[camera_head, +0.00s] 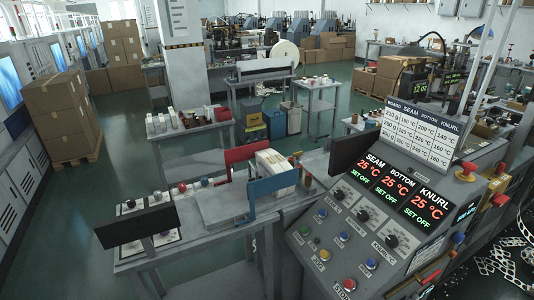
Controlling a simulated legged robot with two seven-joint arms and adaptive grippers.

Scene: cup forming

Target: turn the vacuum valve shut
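The control panel (385,215) fills the lower right, with lit red readouts (401,185) of 25 °C for seam, bottom and knurl, each marked "set off". Below them are black dials (363,215) and several coloured buttons. Red knob-like parts (466,170) sit at the panel's right edge, and another red one (500,200) is just right of it. I cannot tell whether either is the vacuum valve; no label naming it is readable. Neither of my grippers is in view.
A workbench (180,228) left of the panel holds red and blue plates and a black screen (136,227). Another dark screen (353,149) stands beside the panel. Stacked boxes (58,105) are at the left. The green floor (120,175) is open between benches.

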